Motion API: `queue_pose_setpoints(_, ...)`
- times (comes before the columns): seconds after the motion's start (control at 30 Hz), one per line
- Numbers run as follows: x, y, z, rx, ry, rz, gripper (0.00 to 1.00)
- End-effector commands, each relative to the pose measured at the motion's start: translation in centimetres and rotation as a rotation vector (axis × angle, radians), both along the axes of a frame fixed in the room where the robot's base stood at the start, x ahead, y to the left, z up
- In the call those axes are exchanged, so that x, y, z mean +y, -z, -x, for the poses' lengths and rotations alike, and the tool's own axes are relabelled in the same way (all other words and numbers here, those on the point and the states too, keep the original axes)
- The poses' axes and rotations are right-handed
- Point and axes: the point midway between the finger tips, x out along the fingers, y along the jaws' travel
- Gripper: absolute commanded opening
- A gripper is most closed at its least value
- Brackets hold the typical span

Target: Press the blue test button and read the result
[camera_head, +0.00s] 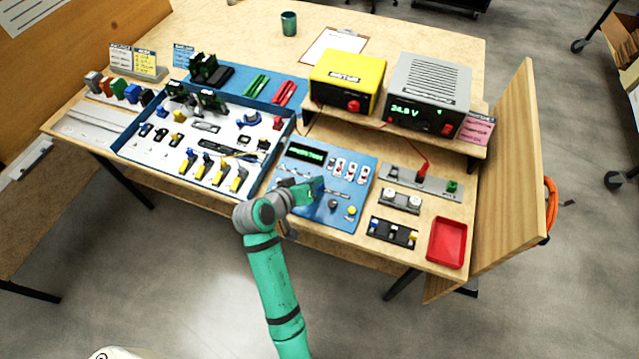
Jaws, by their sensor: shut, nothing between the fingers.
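A blue analyser panel (362,167) lies on the table's front middle. It has a dark display (306,152) with small green text, too small to read surely. My gripper and wrist hide the panel's lower left part.
A blue-rimmed tray (128,143) of several parts lies to the left. A yellow unit (347,78) and a grey supply (428,88) showing green digits stand on a shelf behind. A red tray (447,242) and black terminal block (393,233) lie at right. A wooden board (505,180) stands at the right edge.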

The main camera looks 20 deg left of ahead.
Motion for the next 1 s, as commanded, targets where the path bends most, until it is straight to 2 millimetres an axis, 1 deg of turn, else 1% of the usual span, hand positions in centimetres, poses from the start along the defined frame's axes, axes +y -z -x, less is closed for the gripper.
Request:
queue_pose_setpoints(0.17,0.24,0.00,0.07,0.000,-0.004,0.000,0.00)
queue_pose_setpoints(0.53,-0.15,0.03,-0.06,0.000,0.002,0.000,0.00)
queue_pose_setpoints(0.8,-0.28,0.73,-0.32,0.000,0.003,0.000,0.00)
queue_pose_setpoints(1.0,-0.27,0.81,-0.35,-0.001,0.003,0.000,0.00)
